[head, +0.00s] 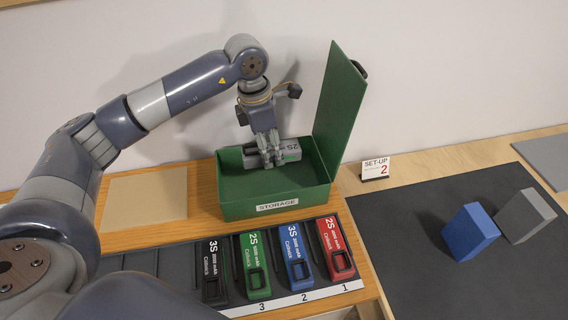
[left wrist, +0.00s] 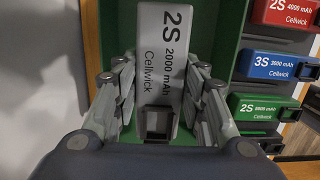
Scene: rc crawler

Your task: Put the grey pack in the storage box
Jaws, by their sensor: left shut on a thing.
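The grey pack (left wrist: 161,60), marked 2S 2000 mAh, is between the fingers of my left gripper (head: 269,152), which is shut on it. In the head view the grey pack (head: 291,150) is partly hidden behind the fingers, at the mouth of the green storage box (head: 243,206). The box's lid (head: 340,105) stands open on its right side. In the left wrist view the green box (left wrist: 215,25) shows behind and around the pack. I cannot tell whether the pack touches the box floor. My right gripper is not in view.
Black, green (head: 255,265), blue (head: 296,255) and red (head: 334,247) packs stand in a numbered rack in front of the box. A blue block (head: 470,232) and a grey block (head: 525,215) stand on the dark mat (head: 420,270) at right, near a set-up sign (head: 375,168).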

